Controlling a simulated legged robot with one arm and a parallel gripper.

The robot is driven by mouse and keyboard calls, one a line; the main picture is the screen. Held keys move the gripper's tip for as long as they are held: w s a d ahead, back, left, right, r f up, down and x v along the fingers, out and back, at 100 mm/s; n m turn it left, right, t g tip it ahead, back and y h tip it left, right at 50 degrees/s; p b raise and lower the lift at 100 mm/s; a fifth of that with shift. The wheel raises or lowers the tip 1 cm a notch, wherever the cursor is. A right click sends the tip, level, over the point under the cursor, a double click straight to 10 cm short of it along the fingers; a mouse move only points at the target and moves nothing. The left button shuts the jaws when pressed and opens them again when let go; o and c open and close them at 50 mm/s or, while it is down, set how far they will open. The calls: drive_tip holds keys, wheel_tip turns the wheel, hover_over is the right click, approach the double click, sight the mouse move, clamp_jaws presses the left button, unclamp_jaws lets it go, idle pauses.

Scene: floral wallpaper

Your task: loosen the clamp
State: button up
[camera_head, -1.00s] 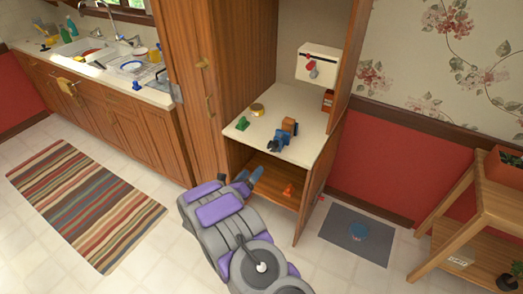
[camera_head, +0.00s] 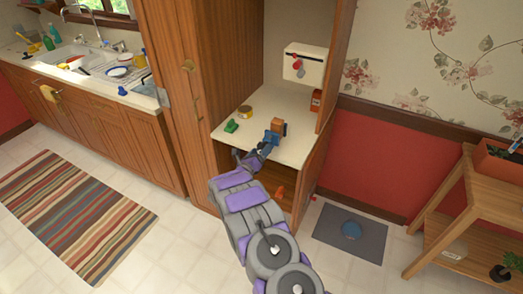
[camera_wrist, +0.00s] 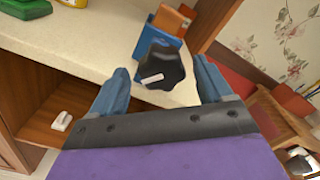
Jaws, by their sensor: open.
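The clamp is blue with a black knob (camera_wrist: 162,68) that has a white stripe, and it sits at the front edge of the cabinet's cream shelf. In the head view the blue clamp (camera_head: 283,129) stands with an orange-brown block (camera_head: 276,125) beside it; this block (camera_wrist: 171,19) also shows behind it in the wrist view. My gripper (camera_wrist: 163,79) is open, its two blue fingers on either side of the knob, with visible gaps. In the head view my gripper (camera_head: 264,149) reaches the shelf edge and hides part of the clamp.
A yellow round item (camera_head: 245,112) and a green item (camera_head: 232,126) lie on the cream shelf (camera_head: 296,150) to the left. A white box (camera_head: 304,63) with a red item is on the back wall. The open cabinet door (camera_head: 338,70) bounds the right side.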

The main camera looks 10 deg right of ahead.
drive_tip(key=shift+x, duration=1.1)
drive_tip(key=shift+r, duration=0.1)
drive_tip(key=shift+c, duration=0.3)
drive_tip(key=shift+a, duration=0.1)
drive_tip(key=c, duration=1)
drive_tip(key=shift+s, duration=0.1)
drive_tip(key=shift+n, duration=0.4)
drive_tip(key=n, duration=0.3)
drive_tip(key=shift+n, duration=0.3)
drive_tip(key=n+p, duration=0.1)
drive_tip(key=n, duration=0.3)
drive_tip(key=shift+n, duration=0.3)
drive_tip(key=n+p, duration=0.1)
drive_tip(key=n, duration=0.3)
drive_tip(key=shift+n, duration=0.3)
drive_tip(key=shift+n+p, duration=0.4)
drive_tip(key=shift+n, duration=1.4)
